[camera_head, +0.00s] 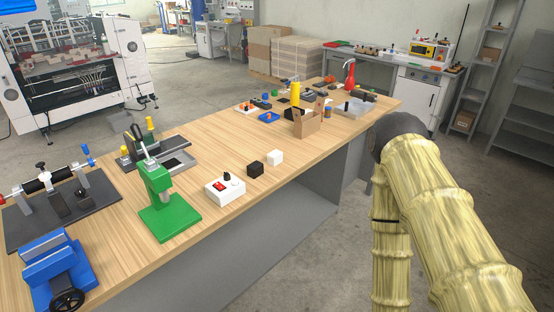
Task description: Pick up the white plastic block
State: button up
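The white plastic block (275,158) is a small white cube standing on the long wooden table (215,145), close to its front edge. It sits just right of a black cube (255,169), with a small gap between them. My arm, in a pale yellow bamboo-like cover, is at the right of the view, in front of the table and apart from the block. My gripper does not show, so I cannot see whether it is open or shut. Nothing covers the white block.
A white switch box (225,190), a green press (160,202) and a blue vise (58,268) stand left of the cubes. An open cardboard box (307,124) and a yellow bottle (295,94) stand farther back. The tabletop between the white block and the cardboard box is clear.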

aim_at(274, 158)
jog(key=z, duration=1.5)
jog(key=i, duration=2)
jog(key=u, duration=2.95)
